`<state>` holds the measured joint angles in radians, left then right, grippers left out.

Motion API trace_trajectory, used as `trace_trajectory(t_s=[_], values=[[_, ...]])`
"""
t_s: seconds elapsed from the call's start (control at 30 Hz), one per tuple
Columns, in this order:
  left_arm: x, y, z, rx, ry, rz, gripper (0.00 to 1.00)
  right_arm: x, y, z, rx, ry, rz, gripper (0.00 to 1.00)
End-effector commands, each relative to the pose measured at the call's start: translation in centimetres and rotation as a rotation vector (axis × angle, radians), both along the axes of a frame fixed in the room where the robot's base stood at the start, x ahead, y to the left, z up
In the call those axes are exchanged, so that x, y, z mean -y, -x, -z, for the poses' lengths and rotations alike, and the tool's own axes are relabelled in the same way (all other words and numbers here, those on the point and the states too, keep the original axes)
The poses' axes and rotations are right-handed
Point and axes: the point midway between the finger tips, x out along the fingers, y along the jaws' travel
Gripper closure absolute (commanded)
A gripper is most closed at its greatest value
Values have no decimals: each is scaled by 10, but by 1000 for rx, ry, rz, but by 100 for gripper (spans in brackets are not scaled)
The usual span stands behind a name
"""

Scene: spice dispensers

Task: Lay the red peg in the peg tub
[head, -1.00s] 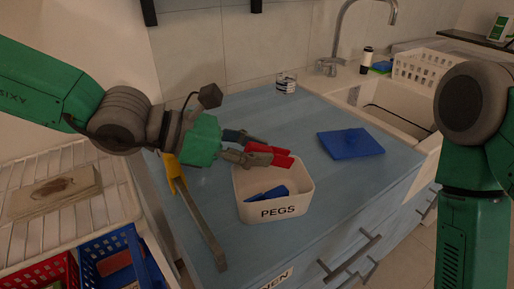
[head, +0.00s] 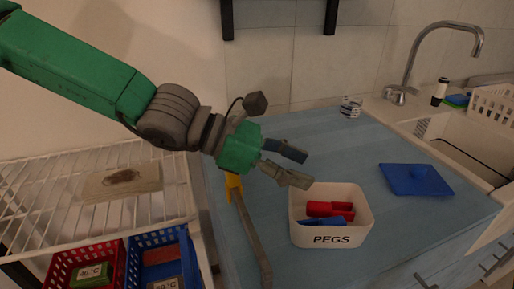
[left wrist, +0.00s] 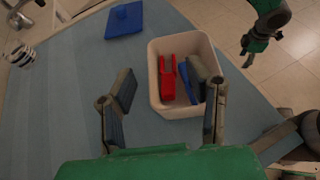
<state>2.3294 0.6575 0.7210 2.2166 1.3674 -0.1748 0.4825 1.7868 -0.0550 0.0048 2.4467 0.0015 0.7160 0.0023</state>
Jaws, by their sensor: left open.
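The red peg (head: 330,209) lies inside the white peg tub (head: 332,240), which is marked PEGS. A blue peg (head: 322,222) lies beside it in the tub. In the left wrist view the red peg (left wrist: 167,78) is near the left wall of the tub (left wrist: 178,42), apart from my fingers. My left gripper (head: 297,168) is open and empty, just left of and above the tub. Its spread fingers also show in the left wrist view (left wrist: 168,100). My right arm's end (left wrist: 250,58) shows small at the upper right there; its jaws are too small to judge.
A blue lid with a knob (head: 416,180) lies on the blue counter right of the tub. A yellow-ended metal tool (head: 252,232) lies left of it. A striped cup (head: 350,106) stands behind. A wire rack and baskets (head: 88,262) are at left. A dark grey shape (left wrist: 201,70) shows in the tub.

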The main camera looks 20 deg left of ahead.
Motion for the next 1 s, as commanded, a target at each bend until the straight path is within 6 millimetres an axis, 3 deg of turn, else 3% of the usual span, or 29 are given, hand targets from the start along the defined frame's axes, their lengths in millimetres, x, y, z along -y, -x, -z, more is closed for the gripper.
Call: trace_trajectory(t_s=[0.3,0.5,1.0], values=[[-47,13,-23,4,-3,1,55,0,0,0,0,0,0,55],[-66,17,-31,3,-3,2,55,0,0,0,0,0,0,55],[-72,19,-33,-2,-2,3,55,0,-2,0,-2,0,0,55]])
